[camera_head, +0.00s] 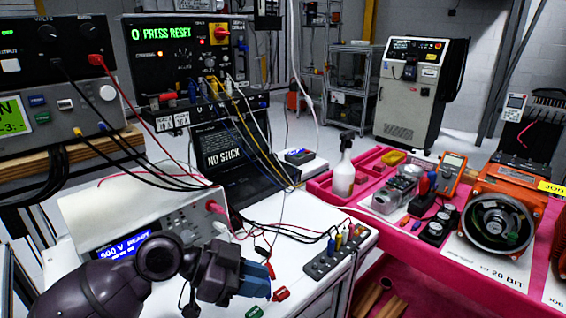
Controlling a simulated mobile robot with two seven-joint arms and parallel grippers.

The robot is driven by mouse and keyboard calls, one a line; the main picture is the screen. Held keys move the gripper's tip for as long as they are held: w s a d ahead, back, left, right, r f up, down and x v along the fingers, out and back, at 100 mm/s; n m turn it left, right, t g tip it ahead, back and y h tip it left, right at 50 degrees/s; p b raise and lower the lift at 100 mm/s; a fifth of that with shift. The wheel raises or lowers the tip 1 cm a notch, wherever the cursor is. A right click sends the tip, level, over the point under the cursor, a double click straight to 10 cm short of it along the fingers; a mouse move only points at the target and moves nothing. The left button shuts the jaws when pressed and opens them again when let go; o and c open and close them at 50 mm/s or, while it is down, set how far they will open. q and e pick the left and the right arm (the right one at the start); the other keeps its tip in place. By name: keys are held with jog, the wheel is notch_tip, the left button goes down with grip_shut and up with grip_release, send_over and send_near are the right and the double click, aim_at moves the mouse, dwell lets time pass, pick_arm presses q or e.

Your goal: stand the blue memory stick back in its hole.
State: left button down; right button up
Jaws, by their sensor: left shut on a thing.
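My left gripper (258,281) is at the bottom, left of centre, above the white bench top. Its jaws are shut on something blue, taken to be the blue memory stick. The blue parts at the fingertips blend together, so I cannot separate stick from fingers. A dark grey block with holes (318,267) lies on the bench to the right of the gripper, apart from it. Blue, yellow and red upright pieces stand in the block, with dark leads near them. I cannot tell which hole belongs to the stick. My right gripper is not in view.
A laptop (219,148) reading "NO STICK" stands behind. A white meter (150,230) reading "500 V READY" is at the left. Loose leads cross the bench. A pink table (440,250) is at the right.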

pick_arm(q)
jog(key=w+a+r+n+t+y, duration=0.1)
jog(key=w+a+n+t+y, duration=0.5)
jog(key=n+t, duration=0.35)
jog(key=s+a+f+n+t+y, duration=0.1)
jog(key=s+a+f+n+y, duration=0.5)
jog(key=a, duration=0.3)
jog(key=shift+s+a+f+n+t+y, duration=0.15)
jog(key=shift+s+f+n+t+y, duration=0.2)
jog(key=shift+s+n, duration=0.4)
jog(key=shift+s+r, duration=0.1)
